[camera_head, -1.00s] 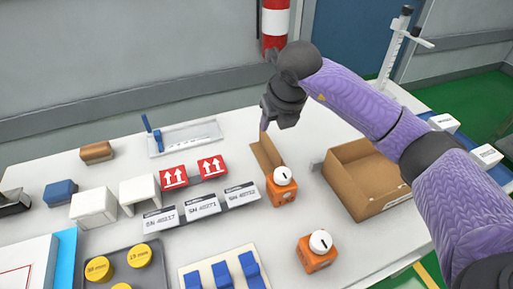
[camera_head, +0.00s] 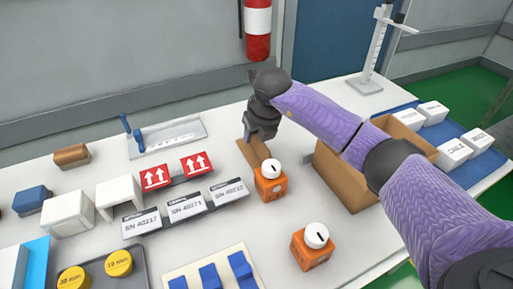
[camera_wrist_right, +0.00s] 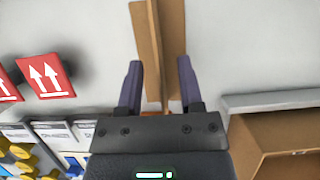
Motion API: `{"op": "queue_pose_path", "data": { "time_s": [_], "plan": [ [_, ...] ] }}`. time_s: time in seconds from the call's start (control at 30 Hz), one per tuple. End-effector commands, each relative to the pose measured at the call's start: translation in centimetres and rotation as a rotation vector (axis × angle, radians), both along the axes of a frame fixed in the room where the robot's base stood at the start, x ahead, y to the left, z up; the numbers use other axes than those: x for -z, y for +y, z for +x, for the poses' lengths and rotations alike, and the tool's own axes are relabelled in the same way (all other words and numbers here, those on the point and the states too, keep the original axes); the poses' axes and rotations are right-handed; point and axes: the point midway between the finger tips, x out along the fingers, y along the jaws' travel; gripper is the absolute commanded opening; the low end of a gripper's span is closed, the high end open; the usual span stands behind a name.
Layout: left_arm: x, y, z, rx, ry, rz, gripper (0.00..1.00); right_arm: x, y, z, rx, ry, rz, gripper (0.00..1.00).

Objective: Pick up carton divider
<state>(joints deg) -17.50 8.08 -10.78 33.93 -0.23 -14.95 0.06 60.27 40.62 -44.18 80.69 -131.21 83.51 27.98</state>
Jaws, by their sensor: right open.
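The carton divider (camera_head: 251,154) is a narrow brown cardboard piece on the white table, behind an orange block with a white knob. My right gripper (camera_head: 258,138) is just above it and hides part of it. In the right wrist view the divider (camera_wrist_right: 150,40) shows as a flat strip with an upright edge. The open fingers of my right gripper (camera_wrist_right: 159,70) lie on either side of the divider's line. I cannot tell whether they touch it. My left gripper is not in view.
An open cardboard carton (camera_head: 345,182) stands right of the divider, partly behind my right arm. The orange block (camera_head: 270,184) is close in front. Red arrow-marked cards (camera_head: 175,171) and white label cards (camera_head: 186,206) stand left. White boxes (camera_head: 433,112) sit on a blue mat at right.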

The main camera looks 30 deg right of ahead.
Motion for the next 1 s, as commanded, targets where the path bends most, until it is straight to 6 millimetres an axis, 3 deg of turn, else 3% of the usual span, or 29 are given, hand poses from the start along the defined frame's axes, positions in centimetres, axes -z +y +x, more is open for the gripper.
{"op": "queue_pose_path", "data": {
  "time_s": [0.47,0.5,0.7,1.0],
  "plan": [
    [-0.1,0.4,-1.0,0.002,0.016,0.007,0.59,0.4,0.0,0.0,0.0,0.0,0.0,0.47],
    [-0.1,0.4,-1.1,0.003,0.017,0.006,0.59,0.4,0.0,0.0,0.0,0.0,0.0,0.45],
    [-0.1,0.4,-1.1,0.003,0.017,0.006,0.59,0.4,0.0,0.0,0.0,0.0,0.0,0.03],
    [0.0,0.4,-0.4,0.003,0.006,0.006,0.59,0.4,0.0,0.0,0.0,0.0,0.0,0.0]
  ]
}}
